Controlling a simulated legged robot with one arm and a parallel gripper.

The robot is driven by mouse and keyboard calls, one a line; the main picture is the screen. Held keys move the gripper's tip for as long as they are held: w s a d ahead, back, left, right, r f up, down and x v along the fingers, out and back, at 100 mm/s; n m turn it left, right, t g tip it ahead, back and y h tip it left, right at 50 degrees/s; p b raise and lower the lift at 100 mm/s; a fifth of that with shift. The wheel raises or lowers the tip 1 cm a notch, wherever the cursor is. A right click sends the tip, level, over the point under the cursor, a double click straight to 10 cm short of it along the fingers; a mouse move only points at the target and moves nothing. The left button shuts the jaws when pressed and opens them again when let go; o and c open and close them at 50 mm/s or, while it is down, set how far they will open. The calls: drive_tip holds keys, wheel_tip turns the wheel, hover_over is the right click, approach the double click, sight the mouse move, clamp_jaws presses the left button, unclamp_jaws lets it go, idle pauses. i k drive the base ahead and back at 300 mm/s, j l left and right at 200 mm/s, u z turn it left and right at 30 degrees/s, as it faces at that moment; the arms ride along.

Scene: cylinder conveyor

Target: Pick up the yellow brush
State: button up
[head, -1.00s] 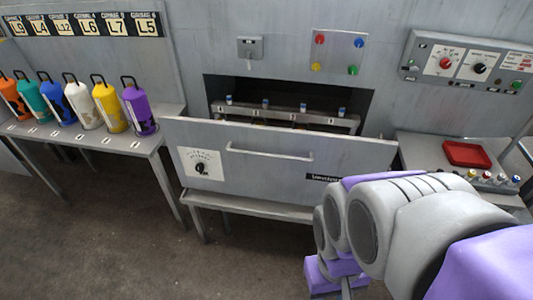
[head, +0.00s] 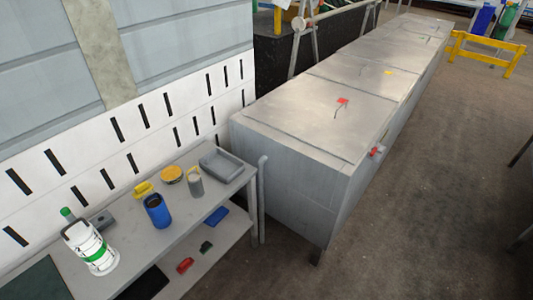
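A small yellow item (head: 143,190), which looks like the yellow brush, lies on the grey workbench (head: 190,221) at the left, near the slotted white wall panel. It is too small for me to make out bristles. It sits behind a blue cup (head: 157,211) and left of a round yellow-topped tin (head: 171,174). Nothing is holding it. My gripper and arm are not in this view.
A grey tray (head: 221,165) and a grey canister (head: 195,182) stand on the bench's right end, a white-green container (head: 91,247) at its front left. Red (head: 185,265) and blue (head: 216,215) items lie on the lower shelf.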

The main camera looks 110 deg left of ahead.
sight(142, 190)
drive_tip(key=u, duration=4.5)
drive_tip(key=i+l+u, duration=0.4)
drive_tip(key=i+l, duration=0.35)
drive_tip(key=i+l+u, duration=0.35)
drive_tip(key=i+l, duration=0.45)
drive_tip(key=l, duration=0.2)
